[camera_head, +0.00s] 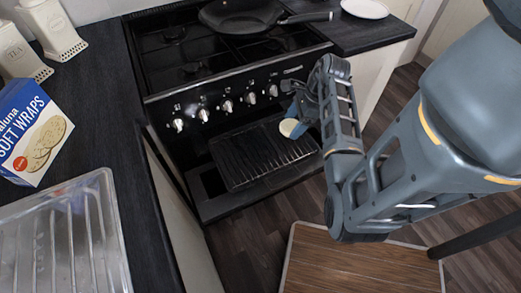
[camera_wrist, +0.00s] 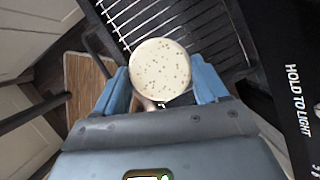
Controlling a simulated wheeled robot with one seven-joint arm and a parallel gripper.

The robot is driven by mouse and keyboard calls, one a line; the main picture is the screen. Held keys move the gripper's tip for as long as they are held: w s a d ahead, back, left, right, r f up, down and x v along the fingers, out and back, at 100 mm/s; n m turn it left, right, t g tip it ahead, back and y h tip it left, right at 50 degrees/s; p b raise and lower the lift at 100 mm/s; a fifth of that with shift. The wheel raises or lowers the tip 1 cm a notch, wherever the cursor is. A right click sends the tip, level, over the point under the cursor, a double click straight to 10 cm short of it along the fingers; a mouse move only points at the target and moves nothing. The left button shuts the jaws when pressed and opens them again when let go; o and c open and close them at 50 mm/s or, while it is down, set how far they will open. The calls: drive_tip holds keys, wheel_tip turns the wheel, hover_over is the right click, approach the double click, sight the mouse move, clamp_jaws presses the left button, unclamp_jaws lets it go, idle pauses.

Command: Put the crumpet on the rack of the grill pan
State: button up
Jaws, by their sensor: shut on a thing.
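The crumpet (camera_wrist: 160,68) is a pale round disc with small brown holes. My gripper (camera_wrist: 162,88) is shut on it, with a blue finger at each side in the wrist view. In the head view the crumpet (camera_head: 290,128) shows as a pale spot at my gripper (camera_head: 300,118), over the right part of the grill pan. Bars of the rack (camera_wrist: 212,32) show behind the crumpet in the wrist view. I cannot tell whether the crumpet touches the rack.
A frying pan (camera_head: 240,14) stands on the hob (camera_head: 185,55) above. A white plate (camera_head: 365,8) lies on the right worktop. The left worktop holds a wraps box (camera_head: 35,135), white canisters (camera_head: 50,28) and a clear ribbed tray (camera_head: 65,240). The left part of the rack is bare.

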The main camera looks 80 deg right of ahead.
drive_tip(key=shift+s+d+r, duration=0.15)
drive_tip(key=shift+s+d, duration=0.1)
drive_tip(key=shift+s, duration=0.1)
drive_tip(key=p, duration=0.1)
hover_over(258, 156)
drive_tip(key=s, duration=0.2)
drive_tip(key=f, duration=0.6)
drive_tip(key=shift+w+d+f, duration=0.2)
drive_tip(key=shift+d+f, duration=0.1)
drive_tip(key=shift+f, duration=0.05)
drive_tip(key=shift+w+f, duration=0.1)
drive_tip(key=shift+f, duration=2)
drive_tip(key=shift+f, duration=0.1)
drive_tip(key=o, duration=1)
drive_tip(key=shift+o, duration=0.2)
